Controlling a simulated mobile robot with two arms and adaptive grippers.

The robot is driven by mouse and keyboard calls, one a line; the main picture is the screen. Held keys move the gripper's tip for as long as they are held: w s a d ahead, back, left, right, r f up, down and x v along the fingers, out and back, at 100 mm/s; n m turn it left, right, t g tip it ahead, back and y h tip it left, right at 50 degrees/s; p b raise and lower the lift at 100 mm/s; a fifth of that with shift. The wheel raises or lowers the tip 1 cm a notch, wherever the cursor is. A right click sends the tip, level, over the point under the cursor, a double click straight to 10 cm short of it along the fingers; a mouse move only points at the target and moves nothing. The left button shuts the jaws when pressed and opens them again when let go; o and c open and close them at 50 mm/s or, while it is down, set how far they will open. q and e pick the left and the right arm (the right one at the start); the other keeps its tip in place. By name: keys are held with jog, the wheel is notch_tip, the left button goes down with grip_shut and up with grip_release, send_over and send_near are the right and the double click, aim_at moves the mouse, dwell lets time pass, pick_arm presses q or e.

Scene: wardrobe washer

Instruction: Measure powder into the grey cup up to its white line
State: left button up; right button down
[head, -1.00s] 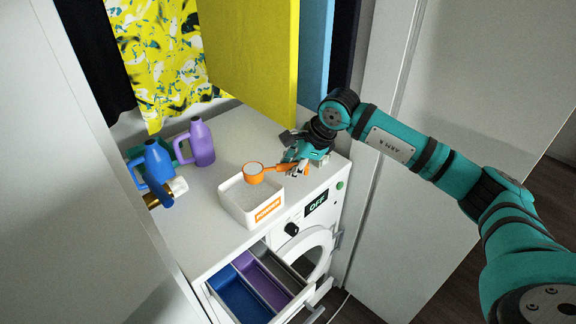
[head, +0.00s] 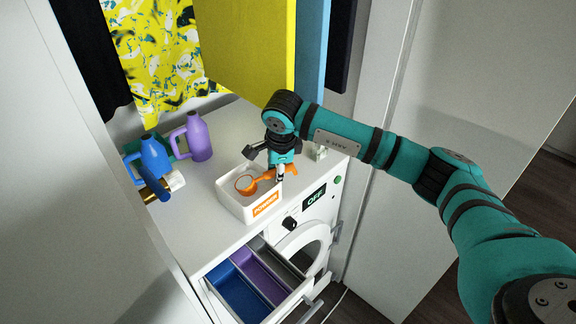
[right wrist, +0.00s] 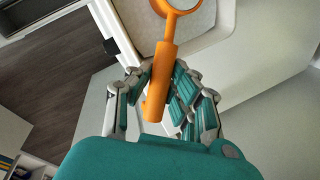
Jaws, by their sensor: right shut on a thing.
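The orange scoop (head: 246,185) is down inside the white powder box (head: 233,206), its bowl at about the level of the pale powder. How much powder is in the bowl I cannot tell. My right gripper (head: 281,173) is over the box's right side, shut on the scoop's handle. In the right wrist view the orange handle (right wrist: 162,75) lies between the fingers, with the bowl cut off at the top edge. I see no separate grey cup for sure; the open drawer has a grey compartment (head: 281,264). My left gripper is not in view.
Blue (head: 153,158) and purple (head: 199,138) jugs stand at the back left of the washer top. A small pale object (head: 320,153) is at the right. The drawer (head: 262,280) stands open in front. A yellow door or panel (head: 245,50) hangs behind.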

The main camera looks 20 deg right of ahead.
aim_at(267, 172)
jog(key=shift+w+a+r, duration=0.2)
jog(key=shift+a+r, duration=0.05)
jog(key=shift+a, duration=0.3)
jog(key=a+h, duration=0.1)
jog(key=h, duration=0.1)
jog(key=a+g+h, duration=0.1)
jog(key=shift+w+r+n+h, duration=0.1)
jog(key=shift+w+n+h, duration=0.2)
jog(key=shift+w+h, duration=0.1)
jog(key=shift+w+a+r+g+h, duration=0.1)
jog(key=shift+a+r+g+h, duration=0.1)
jog(key=shift+a+r+h, duration=0.3)
jog(key=shift+w+a+r+g+h, duration=0.1)
jog(key=shift+a+g+h, duration=0.15)
jog(key=shift+h, duration=0.45)
jog(key=shift+r, duration=0.1)
notch_tip(267, 172, up, 10)
jog(key=p, duration=0.5)
jog(key=shift+p, duration=0.4)
jog(key=shift+n, duration=0.3)
